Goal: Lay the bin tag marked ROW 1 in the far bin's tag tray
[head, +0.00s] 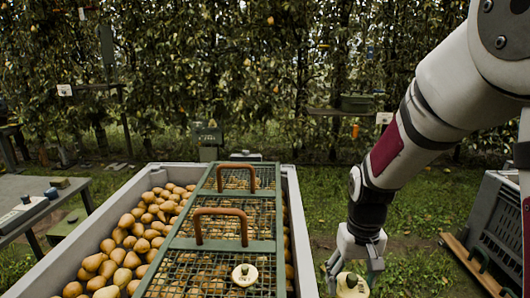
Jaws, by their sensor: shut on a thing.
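My gripper (352,272) points down at the lower right, just right of the pear bin, and is shut on a cream disc-like piece (351,288) with a dark centre. Any marking on it is too small to read. A similar cream round piece (245,275) lies on the mesh lid (215,235) of the pear bin. The grey bin (295,205) is full of pears on its left side. Another grey crate (497,225) stands at the right edge. I cannot tell which is the far bin, and no tag tray can be made out.
The lid has two brown handles (221,212). A grey table (32,215) with small items stands at the left. A wooden board with dark handles (472,265) lies beside the right crate. Grass is open between the bins; a pear hedge (250,75) closes the back.

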